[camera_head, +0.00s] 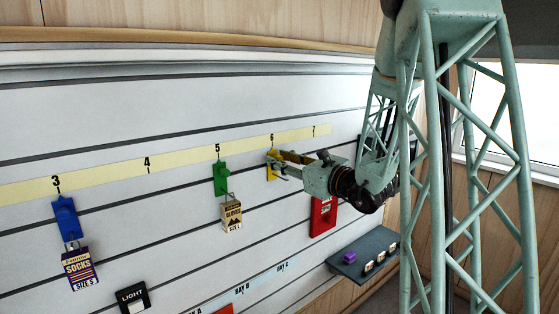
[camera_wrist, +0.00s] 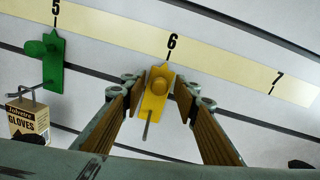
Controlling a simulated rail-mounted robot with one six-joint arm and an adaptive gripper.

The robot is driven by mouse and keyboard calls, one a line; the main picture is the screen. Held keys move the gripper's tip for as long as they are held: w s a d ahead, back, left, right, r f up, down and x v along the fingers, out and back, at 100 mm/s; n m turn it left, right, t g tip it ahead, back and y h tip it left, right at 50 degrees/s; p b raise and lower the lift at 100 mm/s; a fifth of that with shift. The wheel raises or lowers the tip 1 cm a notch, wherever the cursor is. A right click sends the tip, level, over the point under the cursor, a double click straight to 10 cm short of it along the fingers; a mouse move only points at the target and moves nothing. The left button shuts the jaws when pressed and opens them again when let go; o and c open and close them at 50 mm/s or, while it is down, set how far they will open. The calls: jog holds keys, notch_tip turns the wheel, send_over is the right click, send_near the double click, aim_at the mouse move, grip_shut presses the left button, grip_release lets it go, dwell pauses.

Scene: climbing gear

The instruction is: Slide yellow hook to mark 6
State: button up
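The yellow hook (camera_wrist: 155,98) is a small plate with a round knob and a thin prong, on a wall rail. Its top sits just under the tick of mark 6 (camera_wrist: 171,42), close to in line with it. In the head view the yellow hook (camera_head: 271,169) is partly hidden by my gripper (camera_head: 277,162). In the wrist view my gripper (camera_wrist: 163,88) has its wood-lined fingers apart, one on each side of the hook. Narrow gaps seem to show beside the hook; light contact cannot be ruled out. Nothing visible hangs on its prong.
A green hook (camera_head: 220,179) with a gloves pack (camera_head: 231,215) is at mark 5. A blue hook (camera_head: 67,218) with a socks pack (camera_head: 80,269) is at mark 3. A red panel (camera_head: 323,215) and a grey shelf (camera_head: 362,251) are below right. The strip near mark 7 (camera_wrist: 278,82) is clear.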

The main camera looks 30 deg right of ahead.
jog(key=s+d, duration=0.2)
jog(key=s, duration=0.9)
jog(key=shift+s, duration=0.25)
dwell(0.7)
